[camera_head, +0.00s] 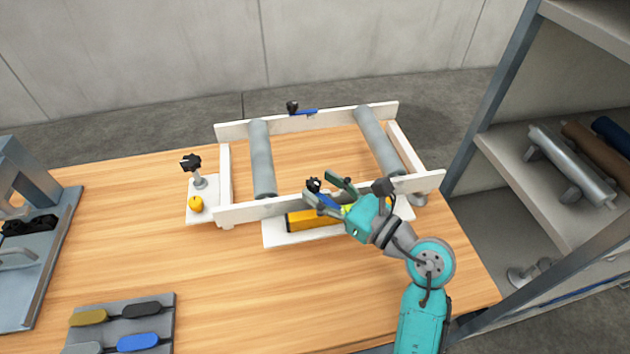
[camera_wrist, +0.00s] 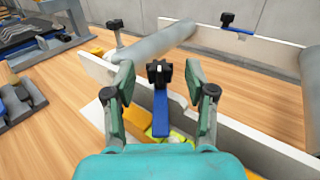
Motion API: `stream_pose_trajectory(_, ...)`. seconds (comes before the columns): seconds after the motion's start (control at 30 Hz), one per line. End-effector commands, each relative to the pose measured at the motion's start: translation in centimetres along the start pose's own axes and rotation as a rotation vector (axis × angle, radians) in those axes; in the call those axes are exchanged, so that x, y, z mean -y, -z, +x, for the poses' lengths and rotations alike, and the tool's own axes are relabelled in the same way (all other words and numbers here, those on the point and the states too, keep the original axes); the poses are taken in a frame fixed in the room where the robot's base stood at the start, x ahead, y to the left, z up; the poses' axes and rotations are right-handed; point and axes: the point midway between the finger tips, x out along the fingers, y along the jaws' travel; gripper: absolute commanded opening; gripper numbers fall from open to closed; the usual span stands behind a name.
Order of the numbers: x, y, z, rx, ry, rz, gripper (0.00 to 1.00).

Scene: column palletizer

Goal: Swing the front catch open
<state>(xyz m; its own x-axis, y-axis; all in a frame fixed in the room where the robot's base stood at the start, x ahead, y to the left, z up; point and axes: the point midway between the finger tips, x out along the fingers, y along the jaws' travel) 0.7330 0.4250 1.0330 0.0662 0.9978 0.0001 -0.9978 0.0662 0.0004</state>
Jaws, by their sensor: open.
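The front catch is a blue lever with a black knob, on the front rail (camera_head: 255,209) of a white frame. Its blue lever (camera_head: 327,201) shows in the head view, and its black knob (camera_wrist: 159,72) stands in the middle of the wrist view. My gripper (camera_head: 328,187) is open, with its fingers to either side of the catch. In the wrist view the gripper (camera_wrist: 160,80) has clear gaps between both fingers and the knob. The back catch (camera_head: 303,111) is a similar blue lever with a black knob on the back rail.
Two grey rollers (camera_head: 262,160) span the frame. An orange block (camera_head: 300,219) lies on a white ledge in front of the front rail. A black clamp knob (camera_head: 191,163) stands at the left. A tool tray (camera_head: 122,322) lies front left, and a shelf (camera_head: 555,190) stands right.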

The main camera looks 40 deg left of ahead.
Motion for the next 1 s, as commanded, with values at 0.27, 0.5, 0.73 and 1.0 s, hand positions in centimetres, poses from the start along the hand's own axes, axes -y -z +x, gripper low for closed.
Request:
stream_pose_trajectory(0.27,0.1,0.1,-5.7,0.000,0.004,0.001,0.55)
stream_pose_trajectory(0.5,0.1,0.0,-8.7,-0.001,0.002,0.000,0.55)
stream_pose_trajectory(0.73,0.0,0.0,-9.4,0.000,0.000,0.000,0.55)
stream_pose_trajectory(1.0,0.0,0.0,-9.3,0.000,0.000,0.000,0.55)
